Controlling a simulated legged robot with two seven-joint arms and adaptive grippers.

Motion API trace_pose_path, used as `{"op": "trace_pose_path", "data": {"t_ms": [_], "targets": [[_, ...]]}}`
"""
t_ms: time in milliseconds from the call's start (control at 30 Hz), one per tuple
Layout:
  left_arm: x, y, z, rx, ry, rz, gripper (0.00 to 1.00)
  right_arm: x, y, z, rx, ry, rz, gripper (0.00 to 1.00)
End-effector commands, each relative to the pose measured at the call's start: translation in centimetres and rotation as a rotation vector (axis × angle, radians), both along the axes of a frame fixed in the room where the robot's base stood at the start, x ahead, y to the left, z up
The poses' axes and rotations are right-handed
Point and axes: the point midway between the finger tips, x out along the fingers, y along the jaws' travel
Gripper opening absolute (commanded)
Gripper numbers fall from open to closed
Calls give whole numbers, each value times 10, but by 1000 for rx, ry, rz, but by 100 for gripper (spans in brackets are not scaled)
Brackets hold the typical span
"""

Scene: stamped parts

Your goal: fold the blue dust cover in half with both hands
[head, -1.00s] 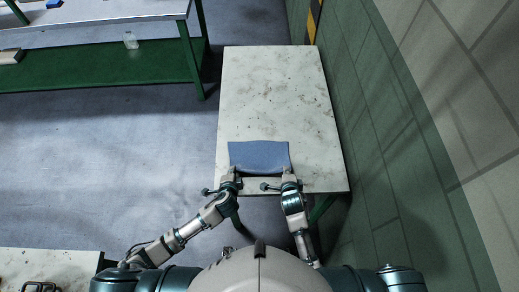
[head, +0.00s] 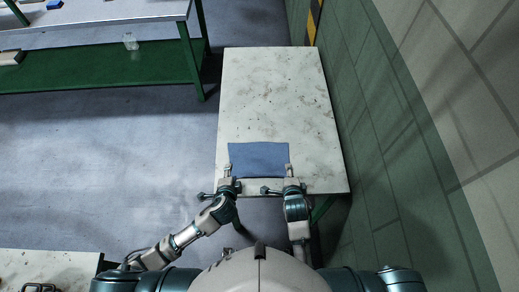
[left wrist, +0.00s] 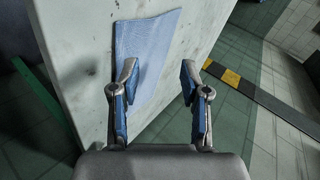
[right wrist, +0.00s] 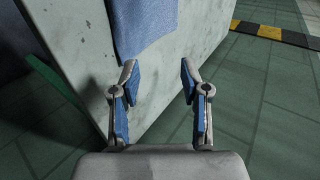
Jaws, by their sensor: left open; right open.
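The blue dust cover (head: 258,159) lies flat as a rectangle near the front end of the speckled table (head: 275,95). I cannot tell how many layers it has. My left gripper (head: 228,172) is open at the cover's near left corner. My right gripper (head: 289,172) is open at its near right corner. In the left wrist view the cover (left wrist: 146,45) lies beyond the open, empty fingers. In the right wrist view a part of the cover (right wrist: 145,24) lies beyond the fingers, which are also apart and empty.
The table behind the cover is clear. A green wall (head: 375,130) runs close along the table's right side. A green-framed bench (head: 100,62) with a clear jar (head: 130,41) on its lower shelf stands at the back left. Another table (head: 45,265) is at the lower left.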

Motion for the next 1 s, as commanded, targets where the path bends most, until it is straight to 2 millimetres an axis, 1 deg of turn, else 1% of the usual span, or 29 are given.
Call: {"op": "trace_pose_path", "data": {"t_ms": [33,200,333,867,967,1000], "targets": [[-5,0,7,-2,-1,-1,46,-6,1,7,5,0,-2,46],[-22,0,29,-1,-1,0,46,-23,1,28,4,1,-1,46],[-28,0,37,0,-1,0,46,-29,1,36,1,1,0,46],[-29,0,37,-1,0,2,46,-30,0,37,-1,2,2,46],[-35,2,33,-38,29,31,46,-36,-5,30,-51,28,37,46],[-39,5,30,-71,55,59,46,-42,-10,24,-97,54,73,46]]}}
